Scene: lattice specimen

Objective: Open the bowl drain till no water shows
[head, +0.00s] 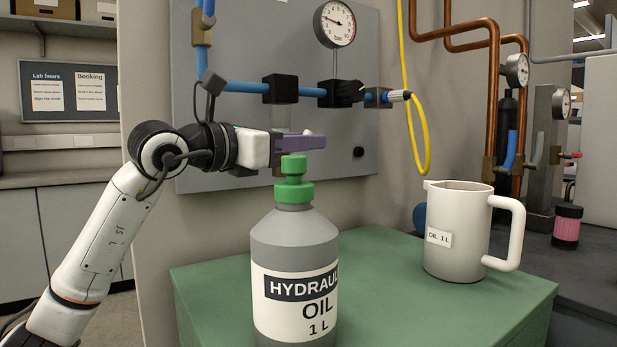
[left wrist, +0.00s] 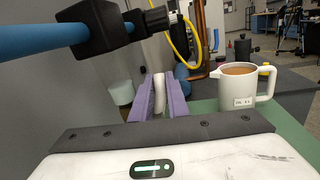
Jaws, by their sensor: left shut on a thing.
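A clear bowl (head: 283,119) hangs under a black block (head: 281,89) on the blue pipe, above my left gripper's base in the head view. I cannot make out a water level in it. My left gripper (head: 318,142) has purple fingers and reaches right, just above the bottle's green pump top. In the left wrist view, the fingers close around a narrow pale part (left wrist: 159,92). My right gripper is not in view.
The hydraulic oil bottle (head: 294,262) stands on the green table (head: 440,310) close below the gripper. A white jug (head: 457,245) of brown liquid stands to its right. A pressure gauge (head: 334,23) and yellow hose (head: 412,120) are near the panel.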

